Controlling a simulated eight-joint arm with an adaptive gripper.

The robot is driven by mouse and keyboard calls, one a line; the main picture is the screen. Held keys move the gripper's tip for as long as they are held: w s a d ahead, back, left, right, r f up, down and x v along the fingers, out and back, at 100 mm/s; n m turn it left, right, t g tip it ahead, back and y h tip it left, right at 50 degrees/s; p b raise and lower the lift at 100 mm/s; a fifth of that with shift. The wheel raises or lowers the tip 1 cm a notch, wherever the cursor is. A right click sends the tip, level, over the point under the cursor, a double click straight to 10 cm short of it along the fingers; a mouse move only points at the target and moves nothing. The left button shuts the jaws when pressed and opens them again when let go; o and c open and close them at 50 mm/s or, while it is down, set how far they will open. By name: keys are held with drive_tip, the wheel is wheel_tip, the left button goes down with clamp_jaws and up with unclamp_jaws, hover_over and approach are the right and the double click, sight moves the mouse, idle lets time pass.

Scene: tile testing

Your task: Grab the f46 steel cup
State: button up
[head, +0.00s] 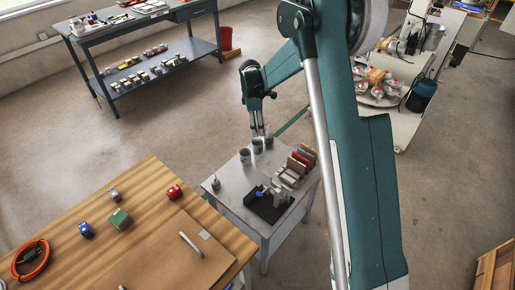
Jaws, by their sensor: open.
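Several small grey metal cups stand upright near the back edge of a small grey table (233,196). I see a left cup (245,157), a middle cup (257,146) and a right cup (268,143). No label is readable, so I cannot tell which is the f46 steel cup. My gripper (258,132) points down, open, with its fingertips close above or behind the middle cup in the picture. Whether it touches a cup is too small to tell. Nothing shows between the fingers.
On the small table stand a black tray (262,213) with a blue item, a rack of red and tan pieces (301,160) and a small grey item (215,183). A wooden bench (150,185) with coloured blocks is at the lower left. My arm hides much of the right.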

drive_tip(key=n, duration=0.1)
approach(258, 143)
drive_tip(key=s, duration=0.2)
drive_tip(key=shift+a+r+g, duration=0.25)
drive_tip(key=shift+r+g, duration=0.05)
drive_tip(key=shift+r, duration=0.1)
drive_tip(key=shift+f, duration=0.1)
drive_tip(key=shift+d+f+b, duration=0.2)
drive_tip(key=shift+f+b, duration=0.1)
drive_tip(key=shift+f, duration=0.9)
drive_tip(key=shift+f, duration=0.1)
drive_tip(key=shift+d+f+b, duration=0.25)
drive_tip(key=shift+f+b, duration=0.2)
drive_tip(key=shift+f, duration=0.8)
drive_tip(key=shift+d+f+b, duration=0.2)
drive_tip(key=shift+f+b, duration=0.2)
drive_tip(key=shift+f, duration=0.8)
drive_tip(key=c, duration=1)
